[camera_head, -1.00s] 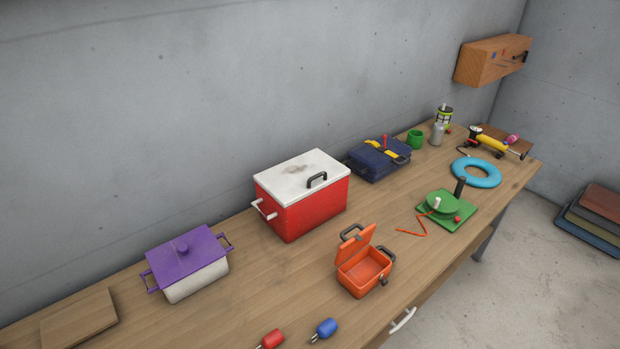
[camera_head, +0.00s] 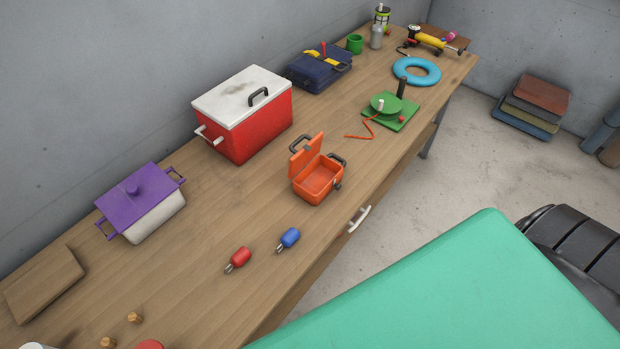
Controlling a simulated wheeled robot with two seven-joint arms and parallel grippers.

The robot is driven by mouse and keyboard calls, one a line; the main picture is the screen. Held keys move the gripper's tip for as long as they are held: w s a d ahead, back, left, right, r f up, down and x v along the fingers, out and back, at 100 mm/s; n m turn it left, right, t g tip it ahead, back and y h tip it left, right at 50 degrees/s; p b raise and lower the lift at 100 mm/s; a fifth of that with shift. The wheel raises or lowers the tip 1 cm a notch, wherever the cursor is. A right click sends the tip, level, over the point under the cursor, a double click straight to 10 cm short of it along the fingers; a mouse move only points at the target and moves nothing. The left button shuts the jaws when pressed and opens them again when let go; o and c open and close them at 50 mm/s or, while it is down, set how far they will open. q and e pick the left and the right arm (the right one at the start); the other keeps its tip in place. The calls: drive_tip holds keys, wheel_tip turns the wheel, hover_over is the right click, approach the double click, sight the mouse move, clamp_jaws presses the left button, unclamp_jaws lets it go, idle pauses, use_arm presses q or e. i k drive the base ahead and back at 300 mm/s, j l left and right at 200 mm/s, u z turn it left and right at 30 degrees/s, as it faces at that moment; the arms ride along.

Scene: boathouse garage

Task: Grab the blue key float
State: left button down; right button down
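The blue key float (camera_head: 289,237) lies on the wooden workbench (camera_head: 222,222) near its front edge, with its small metal end pointing down and left. A similar red float (camera_head: 239,257) lies just to its left, apart from it. Neither of my grippers is in the picture, and nothing touches the blue float.
An open orange box (camera_head: 318,183) stands behind the blue float. A red cooler (camera_head: 250,132) and a purple-lidded pot (camera_head: 150,208) stand along the wall. A drawer handle (camera_head: 359,219) sticks out from the bench front. A large green surface (camera_head: 460,290) fills the lower right.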

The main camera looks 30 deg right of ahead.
sight(292, 234)
drive_tip(key=k+l+z, duration=0.45)
drive_tip(key=l, duration=0.25)
drive_tip(key=k+l+z, duration=0.25)
drive_tip(key=l, duration=0.15)
drive_tip(key=k+l+z, duration=0.2)
drive_tip(key=l, duration=0.2)
drive_tip(key=i, duration=0.05)
